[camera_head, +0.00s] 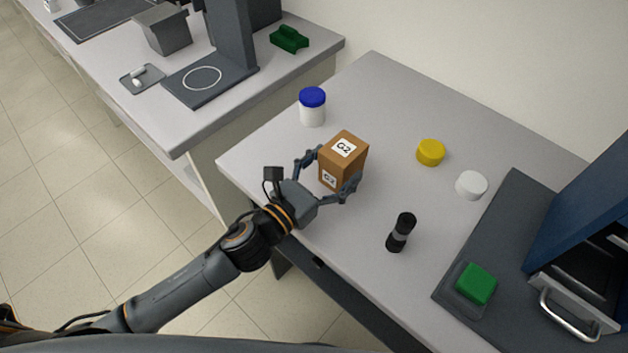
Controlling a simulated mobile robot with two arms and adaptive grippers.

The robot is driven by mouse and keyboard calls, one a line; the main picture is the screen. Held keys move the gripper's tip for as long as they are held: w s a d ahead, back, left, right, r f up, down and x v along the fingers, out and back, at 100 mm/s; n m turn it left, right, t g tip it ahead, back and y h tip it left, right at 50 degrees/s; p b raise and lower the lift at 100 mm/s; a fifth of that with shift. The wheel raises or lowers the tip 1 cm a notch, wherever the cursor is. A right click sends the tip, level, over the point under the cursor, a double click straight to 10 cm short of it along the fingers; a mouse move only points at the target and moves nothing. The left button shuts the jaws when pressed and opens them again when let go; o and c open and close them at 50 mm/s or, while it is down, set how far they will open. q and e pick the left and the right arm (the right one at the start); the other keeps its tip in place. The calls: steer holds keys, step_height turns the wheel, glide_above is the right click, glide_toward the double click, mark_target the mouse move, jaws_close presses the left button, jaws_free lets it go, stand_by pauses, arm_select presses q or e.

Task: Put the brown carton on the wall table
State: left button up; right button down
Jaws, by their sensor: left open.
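The brown carton (353,168) stands upright near the left part of the grey table (400,110), with white labels reading G2 on its top and front. My left gripper (335,175) is open, with one finger at the carton's left side and the other at its right front side. The carton sits between the fingers; whether they touch it I cannot tell. My right gripper does not show. Which table is the wall table I cannot tell for sure; both tables stand near the wall.
A white jar with a blue lid (312,106) stands behind the carton. A yellow lid (431,152), a white lid (471,185) and a black cylinder (401,232) are to its right. A green block (476,283) lies before a blue cabinet (585,215). Another bench (215,125) holds equipment.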

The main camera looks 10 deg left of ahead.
arm_select(q)
steer(key=b+v, duration=0.2)
steer(key=v, duration=0.8)
steer(key=shift+f+b, duration=0.2)
steer(key=shift+b, duration=0.1)
steer(key=shift+s+a+r, duration=0.2)
steer(key=shift+s+a, duration=0.2)
steer(key=shift+s, duration=0.15)
